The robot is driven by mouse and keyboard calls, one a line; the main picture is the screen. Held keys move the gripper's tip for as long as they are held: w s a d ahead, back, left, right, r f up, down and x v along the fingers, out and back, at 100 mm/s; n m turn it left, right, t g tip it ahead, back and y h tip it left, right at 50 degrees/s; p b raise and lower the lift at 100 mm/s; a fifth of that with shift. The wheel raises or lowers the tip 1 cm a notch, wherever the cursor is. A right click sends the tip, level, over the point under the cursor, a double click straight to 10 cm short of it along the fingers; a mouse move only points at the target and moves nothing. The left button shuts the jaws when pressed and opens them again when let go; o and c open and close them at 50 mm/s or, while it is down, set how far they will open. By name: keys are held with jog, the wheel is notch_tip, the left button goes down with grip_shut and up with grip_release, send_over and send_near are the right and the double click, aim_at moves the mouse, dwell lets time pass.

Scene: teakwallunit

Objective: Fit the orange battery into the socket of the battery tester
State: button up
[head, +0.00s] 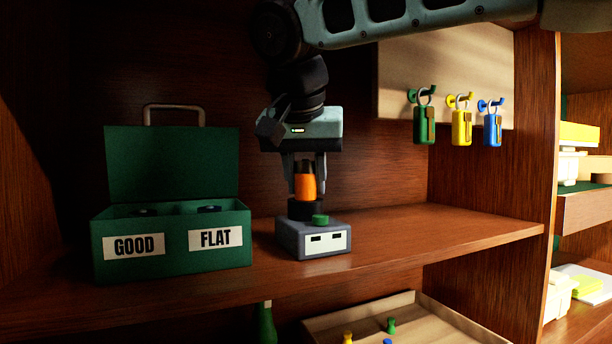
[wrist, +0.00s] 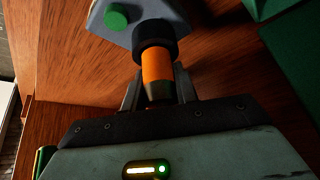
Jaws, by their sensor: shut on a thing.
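The orange battery (head: 305,184) is upright between the fingers of my gripper (head: 304,178), which is shut on it. The battery's lower end meets the socket's opening. In the wrist view the orange battery (wrist: 157,66) lines up with the black socket (wrist: 156,42), and its far end is hidden there. I cannot tell how deep it sits.
A green open box (head: 170,245) labelled GOOD and FLAT stands left on the same shelf (head: 400,235). A tray with small pegs (head: 400,318) lies below. The shelf right of the tester is clear.

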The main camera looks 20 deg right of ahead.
jog(key=shift+f, duration=0.25)
jog(key=shift+r, duration=0.25)
jog(key=shift+r+p, duration=0.3)
jog(key=shift+p, duration=0.2)
jog(key=shift+p, duration=0.4)
dwell(1.2)
jog(key=shift+f+b, duration=0.45)
jog(key=shift+f, duration=0.05)
jog(key=shift+r, duration=0.1)
dwell(0.4)
jog(key=shift+r+p, duration=0.4)
jog(key=shift+p, duration=0.2)
jog(key=shift+p, duration=0.35)
dwell(1.2)
jog(key=shift+f+b, duration=0.35)
jog(key=shift+f, duration=0.05)
